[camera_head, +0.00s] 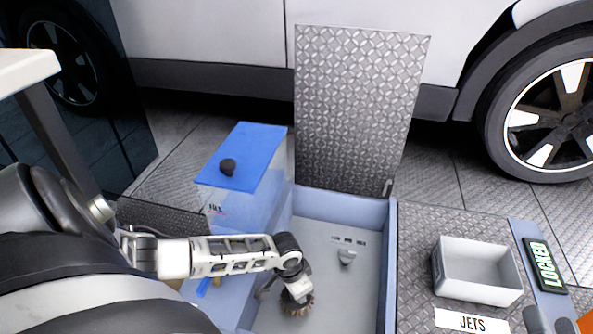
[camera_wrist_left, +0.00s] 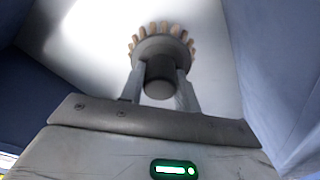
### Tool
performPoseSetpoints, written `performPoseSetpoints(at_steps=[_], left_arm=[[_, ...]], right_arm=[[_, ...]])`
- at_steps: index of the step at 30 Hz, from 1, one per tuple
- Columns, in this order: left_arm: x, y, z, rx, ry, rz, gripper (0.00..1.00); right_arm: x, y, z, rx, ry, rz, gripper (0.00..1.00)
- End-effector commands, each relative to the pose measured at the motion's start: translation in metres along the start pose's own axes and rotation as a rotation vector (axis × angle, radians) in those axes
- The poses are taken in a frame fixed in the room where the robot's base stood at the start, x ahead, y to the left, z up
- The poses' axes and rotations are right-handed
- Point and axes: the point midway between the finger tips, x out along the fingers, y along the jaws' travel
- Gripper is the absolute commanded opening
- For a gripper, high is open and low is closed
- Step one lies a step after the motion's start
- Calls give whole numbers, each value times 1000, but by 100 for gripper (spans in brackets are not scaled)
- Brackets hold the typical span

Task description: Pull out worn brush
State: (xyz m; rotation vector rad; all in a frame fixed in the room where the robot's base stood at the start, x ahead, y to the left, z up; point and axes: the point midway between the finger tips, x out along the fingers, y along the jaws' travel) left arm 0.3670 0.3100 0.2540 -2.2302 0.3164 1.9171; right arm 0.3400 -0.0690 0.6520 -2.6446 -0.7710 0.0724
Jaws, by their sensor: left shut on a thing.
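The worn brush (camera_head: 297,302) is a round dark hub ringed with tan bristles, low in the open blue-walled compartment (camera_head: 392,240). In the left wrist view the brush (camera_wrist_left: 163,45) shows its dark round stem toward the camera. My left gripper (camera_wrist_left: 160,85) has its two fingers on either side of that stem, shut on it. In the head view my left wrist covers most of the fingers. Whether the brush touches the compartment floor is unclear.
A diamond-plate lid (camera_head: 355,110) stands open behind the compartment. A blue-topped clear tank (camera_head: 255,150) with a black cap stands to its left. A grey fitting (camera_head: 346,257) sits on the compartment floor.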

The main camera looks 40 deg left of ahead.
Motion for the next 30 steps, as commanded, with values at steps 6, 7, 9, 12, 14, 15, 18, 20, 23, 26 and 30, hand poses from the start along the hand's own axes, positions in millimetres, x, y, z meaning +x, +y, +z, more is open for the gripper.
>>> performPoseSetpoints(at_steps=[6, 7, 9, 12, 14, 15, 18, 20, 23, 26, 30], left_arm=[[-3, 0, 0, 0, -1, 0, 17], [-3, 0, 0, 0, -1, 0, 17], [-4, 0, 0, 0, -1, 0, 17], [-5, 0, -1, 0, 0, 0, 17], [-5, 0, -1, 0, 0, 0, 17], [-6, 0, -1, 0, 0, 0, 17], [-7, 0, -1, 0, 0, 0, 17], [-6, 0, -1, 0, 0, 0, 17], [-6, 0, -1, 0, 0, 0, 17], [-6, 0, -1, 0, 0, 0, 17], [-6, 0, -1, 0, 0, 0, 17]], right_arm=[[0, -1, -3, 0, 0, 0, 35], [0, -1, -3, 0, 0, 0, 35], [0, -2, -4, 0, 0, 0, 35], [0, -2, -6, 0, 0, 0, 35], [0, -3, -7, 0, 0, 0, 35], [0, -3, -7, 0, 0, 0, 35], [0, -3, -8, 0, 0, 0, 35], [0, -3, -8, 0, 0, 0, 35], [0, -3, -8, 0, 1, 0, 35], [0, -3, -6, 5, -3, 1, 35], [-2, -2, -1, 28, -25, 7, 35]])
